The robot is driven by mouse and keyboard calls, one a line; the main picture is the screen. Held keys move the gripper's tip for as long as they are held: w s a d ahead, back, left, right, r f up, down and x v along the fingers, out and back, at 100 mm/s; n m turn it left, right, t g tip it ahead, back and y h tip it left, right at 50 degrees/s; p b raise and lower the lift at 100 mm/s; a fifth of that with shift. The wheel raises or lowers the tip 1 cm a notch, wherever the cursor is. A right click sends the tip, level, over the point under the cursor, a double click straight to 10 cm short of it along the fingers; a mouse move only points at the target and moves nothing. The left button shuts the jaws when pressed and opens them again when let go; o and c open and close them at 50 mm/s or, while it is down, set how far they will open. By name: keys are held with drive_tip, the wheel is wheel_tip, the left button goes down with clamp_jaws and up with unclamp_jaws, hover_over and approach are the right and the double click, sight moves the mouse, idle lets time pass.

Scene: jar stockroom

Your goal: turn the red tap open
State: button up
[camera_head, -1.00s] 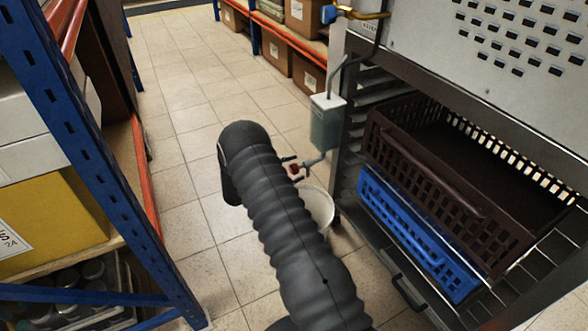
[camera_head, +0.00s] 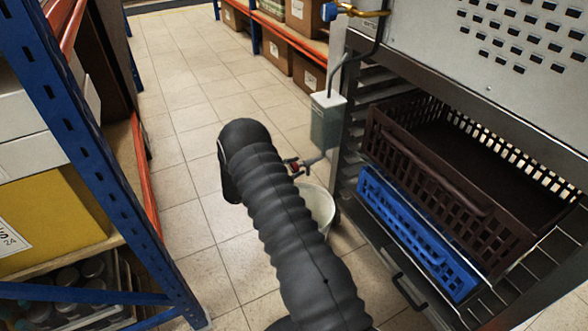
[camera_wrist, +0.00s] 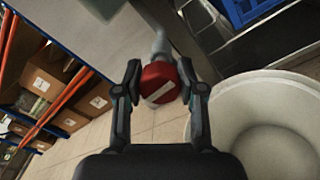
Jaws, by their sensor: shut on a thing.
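The red tap (camera_wrist: 159,83) has a round red knob with a white bar that lies tilted in the wrist view. My gripper (camera_wrist: 160,86) is shut on the knob, one finger on each side. In the head view the tap (camera_head: 294,167) is a small red spot on a pipe below a grey-green tank (camera_head: 326,122), and my arm hides most of the gripper. A white bucket (camera_wrist: 270,130) stands below and to the right of the tap in the wrist view. It also shows partly behind my arm in the head view (camera_head: 319,207).
A metal rack with a brown crate (camera_head: 450,197) and a blue crate (camera_head: 415,235) stands at the right. A blue shelf post (camera_head: 92,150) stands at the left. Tiled floor (camera_head: 185,95) is open between them.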

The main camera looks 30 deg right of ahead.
drive_tip(key=n+b, duration=0.1)
drive_tip(key=n, duration=0.6)
drive_tip(key=shift+w+r+n, duration=0.1)
drive_tip(key=shift+n, duration=0.3)
drive_tip(key=n, duration=0.4)
drive_tip(key=shift+g+y+p, duration=0.3)
drive_tip(key=shift+p, duration=0.1)
drive_tip(key=shift+n+p, duration=0.3)
drive_tip(key=shift+n, duration=1.7)
drive_tip(key=o, duration=1.2)
drive_tip(key=shift+d, duration=0.1)
drive_tip(key=shift+c, duration=0.2)
drive_tip(key=a, duration=1.2)
drive_tip(key=shift+r, duration=0.25)
